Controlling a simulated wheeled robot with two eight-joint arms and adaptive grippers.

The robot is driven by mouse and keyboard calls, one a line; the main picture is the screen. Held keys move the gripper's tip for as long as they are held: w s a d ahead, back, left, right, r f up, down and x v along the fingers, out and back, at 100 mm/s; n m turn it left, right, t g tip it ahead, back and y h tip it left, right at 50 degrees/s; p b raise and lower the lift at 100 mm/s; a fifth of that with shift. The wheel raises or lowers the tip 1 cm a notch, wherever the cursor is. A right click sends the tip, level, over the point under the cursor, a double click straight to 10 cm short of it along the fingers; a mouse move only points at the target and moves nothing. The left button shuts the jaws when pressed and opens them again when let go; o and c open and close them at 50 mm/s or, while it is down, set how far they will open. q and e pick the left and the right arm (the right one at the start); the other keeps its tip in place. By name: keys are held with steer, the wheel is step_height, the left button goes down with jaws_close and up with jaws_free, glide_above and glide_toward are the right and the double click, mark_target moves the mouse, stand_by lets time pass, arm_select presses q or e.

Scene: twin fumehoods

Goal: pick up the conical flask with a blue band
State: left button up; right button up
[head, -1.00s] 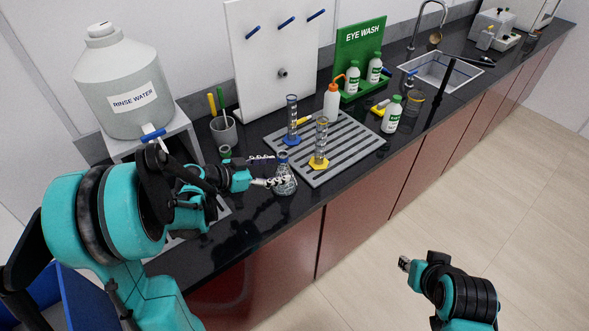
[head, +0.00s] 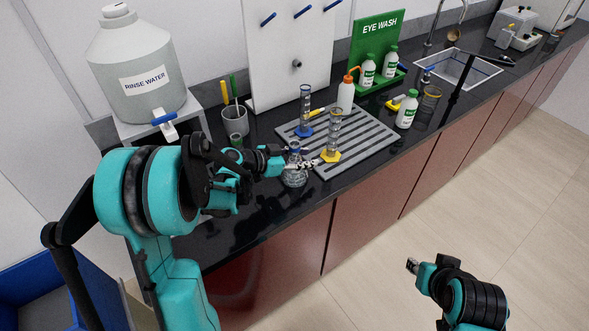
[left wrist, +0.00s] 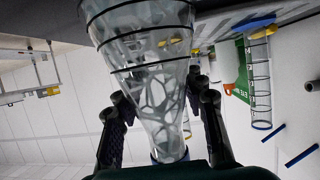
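The conical flask (head: 295,179) is clear glass with a blue band at its neck. It stands upright on the black counter, just left of the grey drying rack. My left gripper (head: 302,164) reaches it from the left at neck height. In the left wrist view the flask (left wrist: 150,70) appears upside down, between the two fingers of my left gripper (left wrist: 158,100). The fingers are spread either side of it, with a small gap visible on the left. My right gripper (head: 412,266) is out over the floor, far from the counter, and its fingers are too small to read.
On the grey rack (head: 370,146) stand a blue-based cylinder (head: 306,112) and a yellow-based cylinder (head: 333,135), close right of the flask. The counter's front edge is near.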

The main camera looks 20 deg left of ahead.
arm_select(q)
steer(key=c, duration=0.5)
steer(key=shift+c, duration=0.3)
steer(key=shift+r, duration=0.1)
